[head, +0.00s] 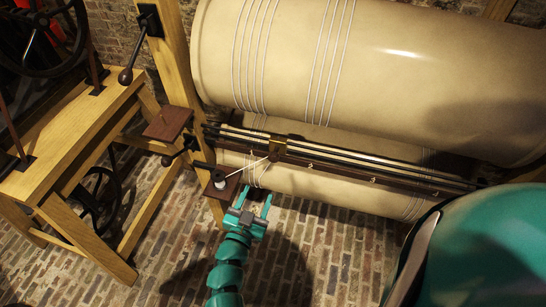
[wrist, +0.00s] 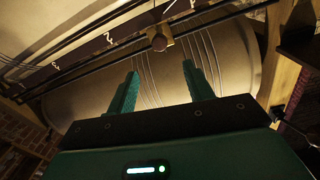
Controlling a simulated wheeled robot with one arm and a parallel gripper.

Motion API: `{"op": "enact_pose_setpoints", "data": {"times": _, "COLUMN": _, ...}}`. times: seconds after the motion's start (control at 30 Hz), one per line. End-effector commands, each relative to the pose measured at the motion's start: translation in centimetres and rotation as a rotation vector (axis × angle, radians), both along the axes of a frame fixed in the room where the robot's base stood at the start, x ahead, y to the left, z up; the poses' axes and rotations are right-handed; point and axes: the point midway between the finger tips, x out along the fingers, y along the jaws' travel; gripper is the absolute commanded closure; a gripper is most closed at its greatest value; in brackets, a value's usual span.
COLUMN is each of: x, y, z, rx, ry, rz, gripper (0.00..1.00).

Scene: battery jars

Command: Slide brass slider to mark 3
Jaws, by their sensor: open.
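The brass slider (head: 277,146) sits on dark horizontal rails (head: 350,164) in front of the large cream cylinders, toward the rails' left end in the head view. A dark round knob sticks out from it; the slider also shows at the top middle of the wrist view (wrist: 158,38). Small white marks (head: 373,180) run along the dark bar; they also show in the wrist view (wrist: 108,37), but I cannot read which is 3. My gripper (head: 255,197) is open and empty, below and apart from the slider. In the wrist view the slider lies beyond and roughly between its fingertips (wrist: 160,72).
A wooden post (head: 176,60) with dark handles and small brown shelves (head: 168,123) stands left of the rails. A wooden frame (head: 75,130) with wheels is farther left. A pale thin cord runs from a terminal (head: 220,184) toward the slider. Brick floor (head: 330,245) is open below.

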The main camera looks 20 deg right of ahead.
Motion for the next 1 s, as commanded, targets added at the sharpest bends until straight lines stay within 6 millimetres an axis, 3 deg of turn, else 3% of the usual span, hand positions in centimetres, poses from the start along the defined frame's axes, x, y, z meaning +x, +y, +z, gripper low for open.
{"op": "enact_pose_setpoints", "data": {"times": 0.7, "x": 9.7, "y": -7.4, "z": 0.2, "rx": -0.005, "ry": -0.002, "rz": -0.006, "gripper": 0.48}}
{"op": "enact_pose_setpoints", "data": {"times": 1.0, "x": 12.1, "y": -9.2, "z": 0.2, "rx": -0.003, "ry": -0.002, "rz": -0.005, "gripper": 0.48}}
